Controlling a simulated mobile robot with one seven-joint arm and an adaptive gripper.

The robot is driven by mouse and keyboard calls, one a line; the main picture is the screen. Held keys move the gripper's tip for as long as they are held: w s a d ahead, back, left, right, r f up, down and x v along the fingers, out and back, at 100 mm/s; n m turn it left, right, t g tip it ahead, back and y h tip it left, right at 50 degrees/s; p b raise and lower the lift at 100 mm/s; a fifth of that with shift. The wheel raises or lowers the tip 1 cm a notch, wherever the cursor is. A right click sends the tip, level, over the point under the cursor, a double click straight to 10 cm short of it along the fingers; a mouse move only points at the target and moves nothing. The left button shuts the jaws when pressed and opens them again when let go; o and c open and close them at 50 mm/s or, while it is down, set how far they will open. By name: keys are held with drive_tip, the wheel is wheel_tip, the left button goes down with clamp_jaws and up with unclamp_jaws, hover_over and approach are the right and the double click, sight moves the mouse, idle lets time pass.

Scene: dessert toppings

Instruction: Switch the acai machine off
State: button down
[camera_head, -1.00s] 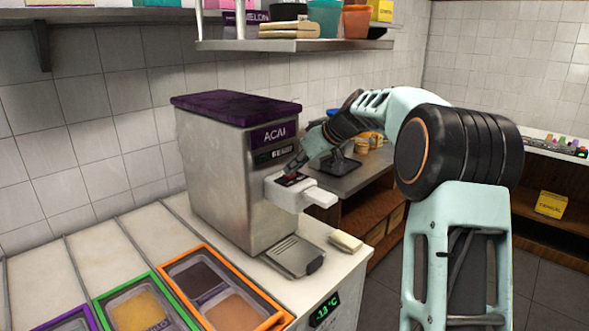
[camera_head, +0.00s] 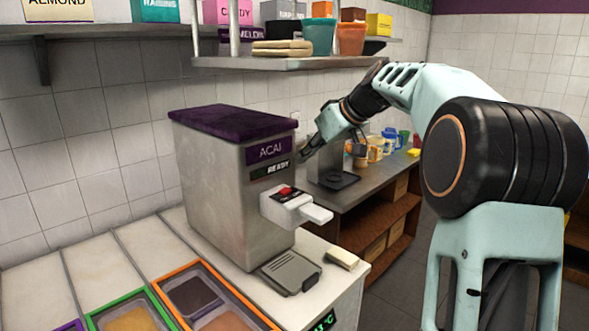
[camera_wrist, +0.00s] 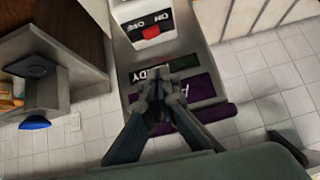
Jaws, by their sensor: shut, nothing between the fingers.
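The acai machine (camera_head: 235,195) is a grey metal box with a purple lid on the counter. Its front display (camera_head: 270,170) reads READY. Below the display, a white dispenser head (camera_head: 296,207) carries a red switch (camera_head: 285,191). In the wrist view, the red switch (camera_wrist: 151,32) sits beside a black ON/OFF label (camera_wrist: 150,22); which way it is set I cannot tell. My gripper (camera_head: 306,154) is shut and empty, above the dispenser head and close to the machine's front. In the wrist view, its fingertips (camera_wrist: 165,82) overlap the display area, apart from the switch.
Topping tubs (camera_head: 195,297) line the counter at front left. A drip tray (camera_head: 289,272) lies below the dispenser, with a pale block (camera_head: 342,257) beside it. A loaded shelf (camera_head: 290,62) hangs above. Another counter (camera_head: 375,180) with cups stands behind my arm.

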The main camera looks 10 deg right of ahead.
drive_tip(key=shift+v, duration=1)
drive_tip(key=shift+s+a+r+n+t+h+p, duration=0.1)
drive_tip(key=shift+s+a+n+t+h+p, duration=0.4)
drive_tip(key=shift+s+h, duration=0.3)
drive_tip(key=shift+w+a, duration=0.1)
drive_tip(key=shift+a, duration=0.05)
